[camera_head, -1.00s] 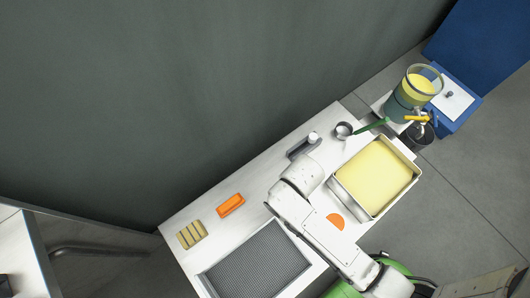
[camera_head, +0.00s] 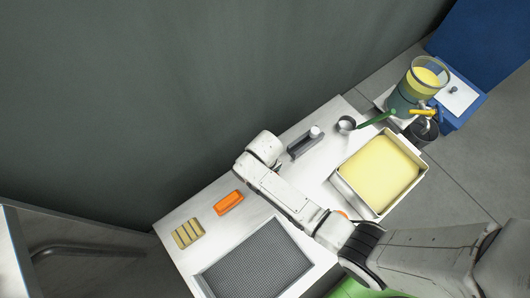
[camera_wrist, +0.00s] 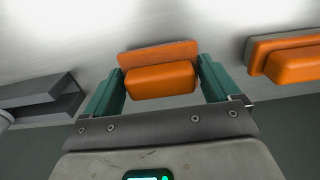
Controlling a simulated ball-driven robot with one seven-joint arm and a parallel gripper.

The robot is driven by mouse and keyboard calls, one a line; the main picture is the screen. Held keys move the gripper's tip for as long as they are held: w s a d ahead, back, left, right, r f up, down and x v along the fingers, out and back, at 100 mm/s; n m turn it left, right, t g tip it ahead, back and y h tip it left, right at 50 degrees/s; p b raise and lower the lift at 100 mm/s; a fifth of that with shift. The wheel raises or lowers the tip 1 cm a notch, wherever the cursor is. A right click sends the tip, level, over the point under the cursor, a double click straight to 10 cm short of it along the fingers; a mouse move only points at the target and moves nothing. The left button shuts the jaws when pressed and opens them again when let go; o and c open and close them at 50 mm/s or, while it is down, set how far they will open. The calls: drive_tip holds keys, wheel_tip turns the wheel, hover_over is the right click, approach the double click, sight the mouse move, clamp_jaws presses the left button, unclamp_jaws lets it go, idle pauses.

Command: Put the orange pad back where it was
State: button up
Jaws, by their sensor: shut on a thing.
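My gripper (camera_wrist: 160,85) has its two teal fingers shut on an orange pad (camera_wrist: 160,78), a flat plate with a raised orange block, gripped at the block's two ends. Pale table surface shows behind it; I cannot tell whether it touches. In the head view my arm's end hides the gripper and this pad. A second orange pad (camera_wrist: 292,62) of like shape lies to the right in the wrist view, apart from the fingers. In the head view this second pad (camera_head: 229,202) lies on the white table (camera_head: 200,215), left of and below my arm's end.
A grey holder (camera_head: 304,142) stands right of my arm's end; it also shows in the wrist view (camera_wrist: 45,95). A yellow ribbed block (camera_head: 187,232) and a dark mesh tray (camera_head: 255,262) lie nearby. A tray of yellow liquid (camera_head: 378,175) and a metal cup (camera_head: 346,125) are rightward.

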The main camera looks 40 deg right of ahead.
drive_tip(key=shift+f, duration=0.55)
drive_tip(key=o, duration=0.7)
drive_tip(key=shift+f, duration=0.1)
drive_tip(key=shift+o, duration=0.2)
wheel_tip(320, 180, up, 12)
drive_tip(key=p, duration=0.3)
drive_tip(key=s+d+r, duration=0.4)
drive_tip(key=s+r, duration=0.1)
drive_tip(key=s, duration=0.3)
drive_tip(key=s+d+r+t, duration=0.1)
drive_tip(key=s+d+r, duration=0.3)
drive_tip(key=s, duration=0.4)
drive_tip(key=shift+s+r, duration=0.2)
drive_tip(key=shift+r, duration=0.6)
